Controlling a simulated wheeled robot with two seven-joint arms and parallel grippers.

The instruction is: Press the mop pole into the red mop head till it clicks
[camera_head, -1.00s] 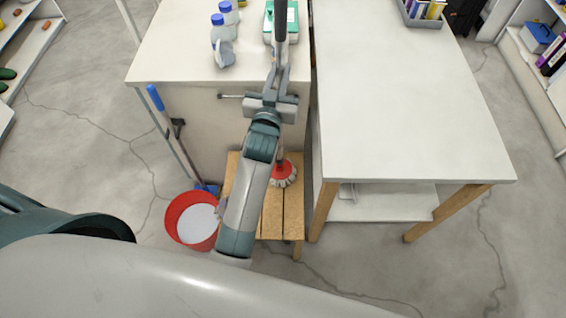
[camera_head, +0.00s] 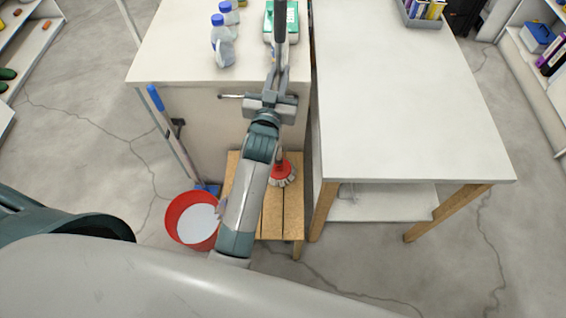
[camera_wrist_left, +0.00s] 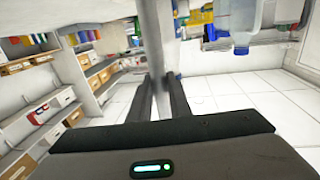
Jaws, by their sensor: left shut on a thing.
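The red mop head (camera_head: 281,171) with pale strands sits on the slatted wooden bench, low in the middle of the head view. My left gripper (camera_head: 279,73) is shut on the mop pole (camera_head: 280,22), well above the mop head. The pole's dark upper end rises above the fingers, and my arm hides much of its lower length. A short bit of pole shows just above the mop head; I cannot tell how deep it sits in the socket. In the left wrist view the grey pole (camera_wrist_left: 156,38) stands between the two fingers (camera_wrist_left: 161,88).
A red bucket (camera_head: 178,222) stands left of the wooden bench (camera_head: 294,222). The white table (camera_head: 410,110) at right is mostly clear.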

